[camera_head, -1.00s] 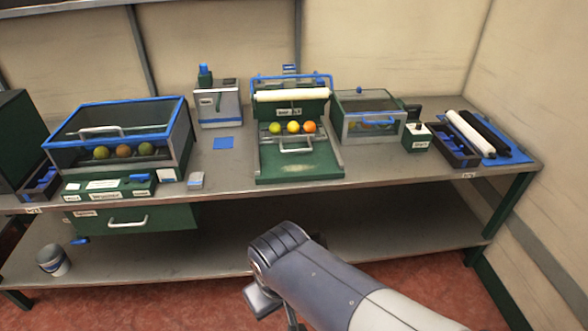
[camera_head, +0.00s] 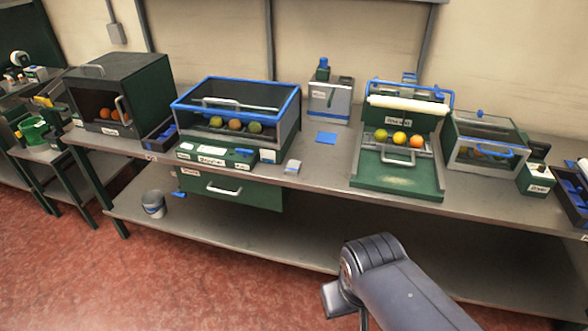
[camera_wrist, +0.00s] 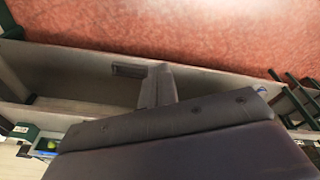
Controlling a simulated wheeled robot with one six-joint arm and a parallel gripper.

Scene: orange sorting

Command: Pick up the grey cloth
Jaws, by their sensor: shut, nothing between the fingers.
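A small, light grey, flat piece (camera_head: 292,167) lies on the front edge of the bench top, right of the labelled green control box. It looks like the grey cloth, but it is too small to be sure. My gripper (camera_wrist: 160,72) shows in the wrist view as a dark narrow shape, shut and empty, over the bench's lower shelf and the floor. In the head view my arm reaches in from the bottom right, in front of the bench and apart from the grey piece. The fingertips are not clear there.
The bench (camera_head: 325,180) carries a blue-rimmed glass box (camera_head: 290,106), a green roller machine (camera_head: 400,182), a lidded clear box (camera_head: 485,135) and a dark oven-like box (camera_head: 150,85). A blue square (camera_head: 326,138) lies behind the grey piece. A bucket (camera_head: 153,205) stands on the lower shelf.

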